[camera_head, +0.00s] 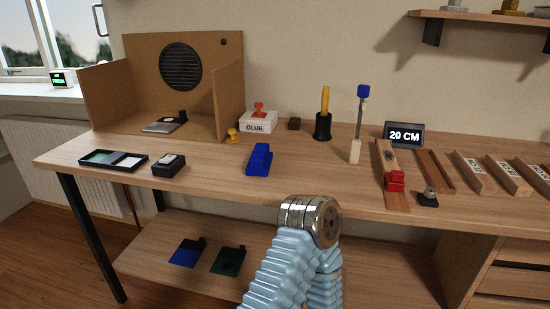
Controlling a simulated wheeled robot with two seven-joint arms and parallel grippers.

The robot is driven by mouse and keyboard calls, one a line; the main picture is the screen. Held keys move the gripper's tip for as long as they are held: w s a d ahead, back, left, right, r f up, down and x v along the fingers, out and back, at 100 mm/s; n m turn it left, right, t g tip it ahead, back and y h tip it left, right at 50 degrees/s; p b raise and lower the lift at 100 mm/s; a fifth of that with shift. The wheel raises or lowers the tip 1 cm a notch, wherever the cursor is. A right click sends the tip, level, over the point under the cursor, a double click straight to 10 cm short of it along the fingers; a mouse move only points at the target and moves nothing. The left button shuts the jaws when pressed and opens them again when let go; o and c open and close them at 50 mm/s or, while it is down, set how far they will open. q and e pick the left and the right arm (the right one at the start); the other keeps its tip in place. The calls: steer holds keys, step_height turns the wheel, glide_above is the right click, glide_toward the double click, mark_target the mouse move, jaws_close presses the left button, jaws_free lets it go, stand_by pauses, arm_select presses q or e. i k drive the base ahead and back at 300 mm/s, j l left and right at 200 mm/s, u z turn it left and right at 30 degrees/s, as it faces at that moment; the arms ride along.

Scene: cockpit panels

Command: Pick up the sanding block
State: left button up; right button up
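A blue block (258,160) with a narrower raised top sits on the wooden workbench (215,165), left of centre near the front. It looks like the sanding block, but no label shows. Nothing touches it. One of my arms, with a light blue ribbed sleeve and a metal joint, rises at the bottom centre in front of the bench. I cannot tell which arm it is. No gripper fingers show in the head view.
Behind the blue block stand a yellow knob (233,135), a glue box (258,121) and a black cup (322,128). A cardboard booth (139,76) is at the back left. A red-topped wooden rail (386,160) and several wooden blocks are right. The bench around the blue block is clear.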

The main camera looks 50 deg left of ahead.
mark_target(260, 163)
steer(key=u, duration=1.7)
steer(key=j+u, duration=0.2)
steer(key=i+j, duration=0.05)
steer(key=j, duration=0.05)
